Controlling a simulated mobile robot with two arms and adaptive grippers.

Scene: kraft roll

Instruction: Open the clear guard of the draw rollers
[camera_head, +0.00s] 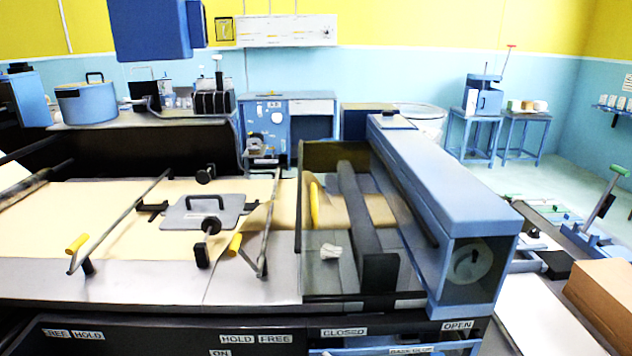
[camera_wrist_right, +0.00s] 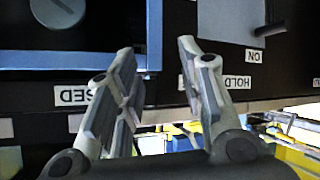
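The clear guard (camera_head: 321,215) is a see-through panel in a dark frame beside the long blue housing (camera_head: 445,175). It spans the area above the CLOSED label (camera_head: 344,331); the OPEN label (camera_head: 457,325) is further right. A dark bar (camera_head: 366,230), a yellow handle and a small white crumpled thing (camera_head: 331,252) show through or within it. My right gripper (camera_wrist_right: 156,62) is open and empty in the right wrist view, near the machine's dark front panel, where part of the CLOSED label (camera_wrist_right: 73,95) shows. It is not visible in the head view. My left gripper is in neither view.
Kraft paper (camera_head: 120,215) runs over the steel bed at left, with a grey handled plate (camera_head: 205,212) and yellow-handled bars on it. A cardboard box (camera_head: 603,295) stands at right. In the right wrist view, a blue frame (camera_wrist_right: 80,60) lies close beside my fingers.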

